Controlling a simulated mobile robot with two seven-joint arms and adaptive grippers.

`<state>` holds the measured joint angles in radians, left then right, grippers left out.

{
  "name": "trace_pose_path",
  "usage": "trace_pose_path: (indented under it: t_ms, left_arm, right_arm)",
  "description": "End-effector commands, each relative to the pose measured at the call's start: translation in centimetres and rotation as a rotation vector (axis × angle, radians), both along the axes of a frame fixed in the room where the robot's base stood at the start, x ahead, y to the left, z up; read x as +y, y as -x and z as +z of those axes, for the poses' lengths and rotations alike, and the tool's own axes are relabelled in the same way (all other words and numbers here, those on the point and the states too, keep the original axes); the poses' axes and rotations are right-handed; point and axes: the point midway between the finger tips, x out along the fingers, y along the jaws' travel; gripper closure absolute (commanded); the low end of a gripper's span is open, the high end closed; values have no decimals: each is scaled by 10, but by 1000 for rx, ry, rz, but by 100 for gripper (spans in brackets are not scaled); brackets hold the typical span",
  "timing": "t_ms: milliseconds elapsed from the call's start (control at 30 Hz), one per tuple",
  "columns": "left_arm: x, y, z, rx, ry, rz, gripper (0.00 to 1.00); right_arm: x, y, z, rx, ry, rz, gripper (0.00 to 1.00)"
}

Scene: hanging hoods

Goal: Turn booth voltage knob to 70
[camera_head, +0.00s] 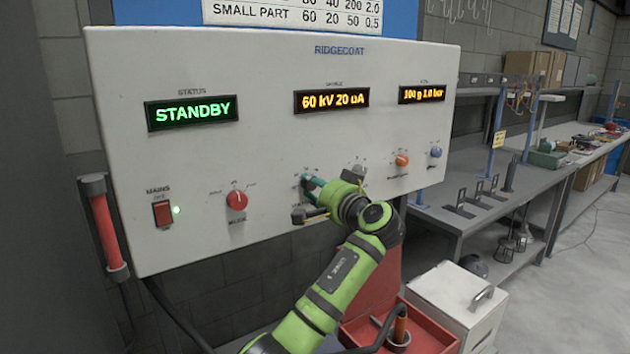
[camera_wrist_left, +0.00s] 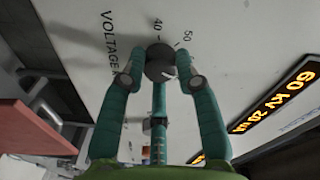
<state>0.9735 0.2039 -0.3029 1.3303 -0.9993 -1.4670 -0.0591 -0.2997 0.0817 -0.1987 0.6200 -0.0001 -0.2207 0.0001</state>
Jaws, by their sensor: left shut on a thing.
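The voltage knob (camera_wrist_left: 160,68) is a dark round knob on the white panel, beside the printed word VOLTAGE and the marks 40 and 50, in the left wrist view. A light line on its face points to the lower right of that view. My left gripper (camera_wrist_left: 159,56) has its teal fingers on both sides of the knob, shut on it. In the head view my left gripper (camera_head: 309,190) is at the panel's lower middle and hides the knob. The amber display (camera_head: 331,100) reads 60 kV 20 uA. My right gripper is not in view.
The white control panel (camera_head: 270,60) also carries a red selector knob (camera_head: 236,200), an orange knob (camera_head: 402,160), a blue knob (camera_head: 436,152) and a red mains switch (camera_head: 162,214). The green display (camera_head: 193,112) reads STANDBY. A grey workbench (camera_head: 470,225) stands at the right.

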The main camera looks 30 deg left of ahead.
Motion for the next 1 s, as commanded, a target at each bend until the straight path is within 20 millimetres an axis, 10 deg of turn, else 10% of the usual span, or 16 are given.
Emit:
trace_pose_path:
  t_ms: [1000]
  left_arm:
    - [-1,-2,4,443,-194,-4,100]
  right_arm:
    - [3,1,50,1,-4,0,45]
